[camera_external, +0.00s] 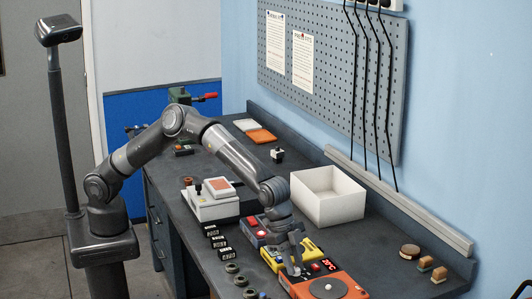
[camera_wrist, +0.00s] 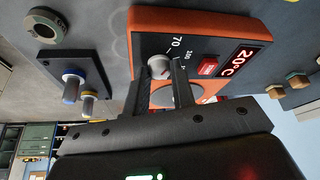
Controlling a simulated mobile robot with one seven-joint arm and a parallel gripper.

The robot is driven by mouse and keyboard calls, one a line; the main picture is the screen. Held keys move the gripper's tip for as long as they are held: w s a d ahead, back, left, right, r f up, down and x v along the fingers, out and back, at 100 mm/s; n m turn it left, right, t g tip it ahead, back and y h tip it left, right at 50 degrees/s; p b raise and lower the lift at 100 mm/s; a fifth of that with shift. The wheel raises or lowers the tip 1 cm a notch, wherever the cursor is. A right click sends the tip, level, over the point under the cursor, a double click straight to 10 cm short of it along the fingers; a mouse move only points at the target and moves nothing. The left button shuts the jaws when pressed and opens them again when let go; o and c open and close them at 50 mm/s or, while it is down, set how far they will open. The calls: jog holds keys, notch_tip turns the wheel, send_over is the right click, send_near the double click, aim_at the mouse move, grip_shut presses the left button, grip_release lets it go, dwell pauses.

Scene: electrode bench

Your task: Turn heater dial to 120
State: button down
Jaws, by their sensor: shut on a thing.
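The heater is an orange box with a round plate on top, at the near end of the bench in the external view (camera_external: 345,291). In the wrist view its orange casing (camera_wrist: 192,20) fills the upper middle. Its display (camera_wrist: 237,63) reads 20°C beside a red button (camera_wrist: 207,67). The small pale heater dial (camera_wrist: 158,62) has a printed scale around it; 70 is readable. My gripper (camera_wrist: 157,72) is shut on the dial, one finger on each side. In the external view my gripper (camera_external: 294,268) reaches down to the heater, and the dial is hidden.
A yellow device (camera_external: 302,249) stands right beside the heater. A white open box (camera_external: 328,196) is behind, and a balance-like device (camera_external: 211,205) is farther left. A dark block with two posts (camera_wrist: 72,70) lies near the heater, with small rings near the bench's front edge.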

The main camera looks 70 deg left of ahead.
jog(key=shift+m, duration=0.4)
jog(key=m+g, duration=0.1)
jog(key=m, duration=0.1)
jog(key=m+g, duration=0.1)
jog(key=shift+w+m, duration=0.2)
jog(key=shift+m, duration=0.2)
jog(key=m, duration=0.2)
jog(key=m+g, duration=0.1)
jog(key=m, duration=0.1)
jog(key=shift+w+m+g, duration=0.2)
jog(key=shift+m+g, duration=0.1)
jog(key=m, duration=0.2)
jog(key=m+g+y, duration=0.1)
jog(key=m, duration=0.1)
jog(key=shift+w+d+g, duration=0.1)
jog(key=shift+d+g, duration=0.05)
jog(key=shift+g, duration=0.15)
jog(key=shift+w+m+y, duration=0.1)
jog(key=shift+m+y, duration=0.5)
jog(key=shift+m, duration=1.2)
jog(key=shift+m+g, duration=0.3)
jog(key=shift+m, duration=0.2)
jog(key=c, duration=1.2)
grip_release()
jog(key=shift+d, duration=0.1)
jog(key=shift+c, duration=0.2)
jog(key=shift+r+n, duration=0.1)
jog(key=shift+n, duration=0.2)
